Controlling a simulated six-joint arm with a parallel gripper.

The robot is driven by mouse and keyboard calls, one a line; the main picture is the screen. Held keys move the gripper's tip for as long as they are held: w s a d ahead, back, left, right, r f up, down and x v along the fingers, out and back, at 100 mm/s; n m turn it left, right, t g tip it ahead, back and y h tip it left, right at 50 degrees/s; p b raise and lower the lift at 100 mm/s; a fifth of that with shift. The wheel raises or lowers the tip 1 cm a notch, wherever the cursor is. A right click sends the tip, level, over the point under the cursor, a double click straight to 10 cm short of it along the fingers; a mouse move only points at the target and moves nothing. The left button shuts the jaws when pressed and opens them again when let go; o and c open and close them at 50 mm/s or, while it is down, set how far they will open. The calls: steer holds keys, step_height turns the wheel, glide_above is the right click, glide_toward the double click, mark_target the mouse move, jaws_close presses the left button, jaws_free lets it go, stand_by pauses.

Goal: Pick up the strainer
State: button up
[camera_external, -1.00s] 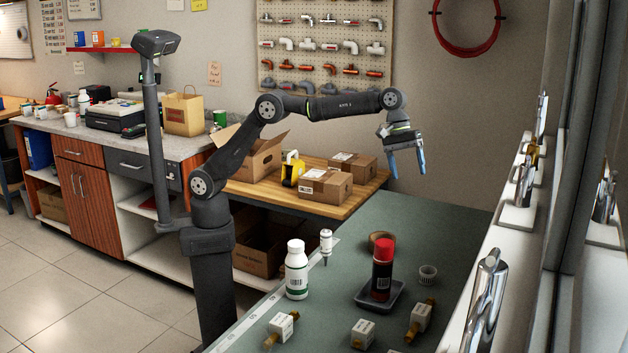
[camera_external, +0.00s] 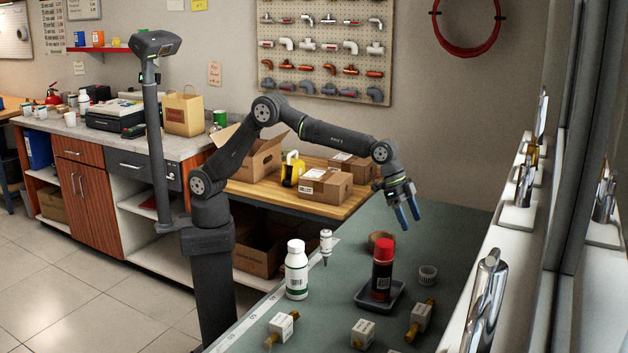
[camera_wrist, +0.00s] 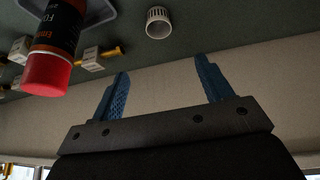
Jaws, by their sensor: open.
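The strainer (camera_external: 428,274) is a small white slotted cup on the green counter, right of the spray can. It also shows in the wrist view (camera_wrist: 159,22) at the top, beyond the fingertips and between their lines. My gripper (camera_external: 409,217) has blue fingers and is open and empty. It hangs above the far part of the counter, behind and above the strainer, with clear space between them. In the wrist view the two fingers (camera_wrist: 161,78) are well apart with nothing between them.
A black spray can with a red cap (camera_external: 382,271) stands in a grey tray (camera_external: 364,298) just left of the strainer. Chrome taps (camera_external: 488,296) line the right ledge.

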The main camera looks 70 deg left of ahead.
mark_target(428, 272)
steer(key=shift+m, duration=0.7)
steer(key=x, duration=1.8)
steer(key=shift+s+f, duration=0.15)
steer(key=shift+s, duration=0.05)
steer(key=c, duration=1)
